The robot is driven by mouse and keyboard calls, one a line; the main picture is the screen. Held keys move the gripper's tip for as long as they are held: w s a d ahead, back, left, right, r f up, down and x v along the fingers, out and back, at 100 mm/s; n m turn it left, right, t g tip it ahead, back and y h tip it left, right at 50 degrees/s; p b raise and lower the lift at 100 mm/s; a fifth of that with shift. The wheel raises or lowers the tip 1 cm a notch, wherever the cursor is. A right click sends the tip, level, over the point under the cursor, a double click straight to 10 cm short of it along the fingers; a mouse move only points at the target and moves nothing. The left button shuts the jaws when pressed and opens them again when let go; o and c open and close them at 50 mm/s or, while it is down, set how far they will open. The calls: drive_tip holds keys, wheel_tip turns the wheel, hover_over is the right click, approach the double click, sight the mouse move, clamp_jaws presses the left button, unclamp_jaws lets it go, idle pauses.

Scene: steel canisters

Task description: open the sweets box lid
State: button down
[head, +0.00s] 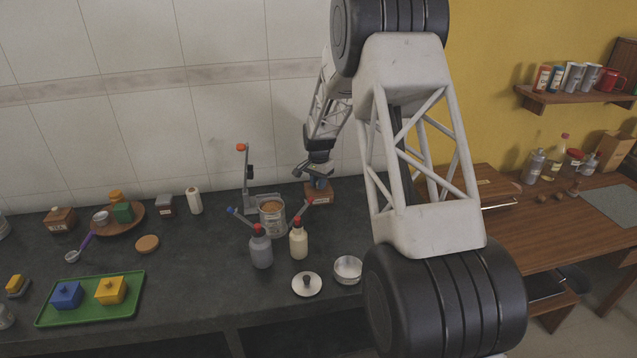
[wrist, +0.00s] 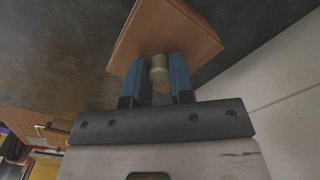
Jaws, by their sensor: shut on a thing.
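The sweets box, a small brown wooden box with a pale label (head: 319,198), stands on the dark counter near the back wall in the head view. In the wrist view its wooden lid (wrist: 185,25) has a pale round knob (wrist: 159,69). My gripper (wrist: 159,72) has its blue fingers on both sides of that knob, shut on it. In the head view my gripper (head: 318,183) is right above the box and hides part of its top. I cannot tell whether the lid is raised off the box.
A metal can (head: 272,222), a grey bottle (head: 260,250) and a cream bottle (head: 298,240) stand left of the box. A green tray (head: 128,308) holds blue and yellow boxes at far left.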

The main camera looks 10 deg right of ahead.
drive_tip(key=shift+s, duration=3.9)
drive_tip(key=c, duration=1)
unclamp_jaws()
drive_tip(key=shift+r, duration=3.9)
